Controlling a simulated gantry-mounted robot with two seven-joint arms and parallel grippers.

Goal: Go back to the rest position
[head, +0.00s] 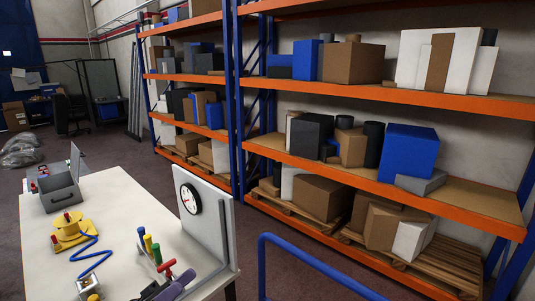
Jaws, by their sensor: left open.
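A dark grey-purple shape at the bottom edge of the head view, by the table's front right, seems to be my left gripper (152,291). It is open, partly cut off by the picture edge, and I see nothing held in it. A red T-shaped handle (168,272) shows right beside it; whether they touch I cannot tell. The white table (120,205) lies under it. My right gripper is not in view.
On the table are a grey open box (62,199), a yellow fixture (72,236), a blue cable (88,258), colored pegs (148,243) and an upright panel with a clock (190,199). A blue rail (315,262) and loaded shelves (370,180) stand to the right.

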